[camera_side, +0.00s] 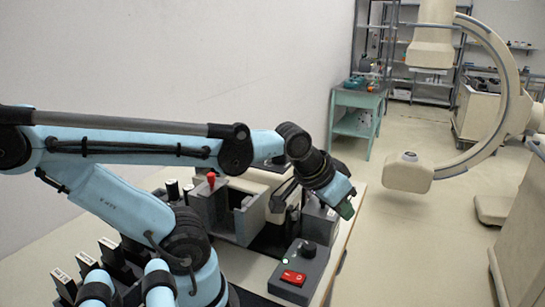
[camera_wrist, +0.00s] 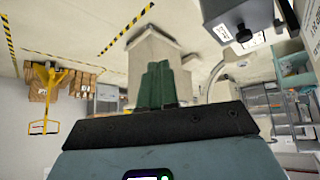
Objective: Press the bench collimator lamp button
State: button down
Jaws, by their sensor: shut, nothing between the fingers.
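A grey control box (camera_side: 300,268) sits at the front right of the bench. It bears a red switch (camera_side: 293,278), a black knob (camera_side: 308,250) and a small lit spot (camera_side: 285,260). No readable label shows which part is the collimator lamp button.
A red-topped post (camera_side: 211,180) and black cylinders (camera_side: 173,190) stand near the housing. Labelled black blocks (camera_side: 88,262) line the bench's left side. A grey box with a knob (camera_wrist: 238,20) hangs in at the wrist view's upper right.

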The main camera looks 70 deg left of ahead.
jog(key=s+a+r+n+g+y, duration=0.1)
jog(key=s+a+r+n+y, duration=0.2)
jog(key=a+r+n, duration=0.5)
jog(key=s+a+r+n+g+y, duration=0.1)
jog(key=s+a+r+n+y, duration=0.2)
jog(key=a+r+n, duration=0.6)
jog(key=a+n+y, duration=0.1)
jog(key=a, duration=0.6)
jog(key=shift+s, duration=0.15)
jog(key=shift+d+f, duration=0.1)
jog(key=shift+f, duration=4.3)
jog(key=shift+f, duration=0.4)
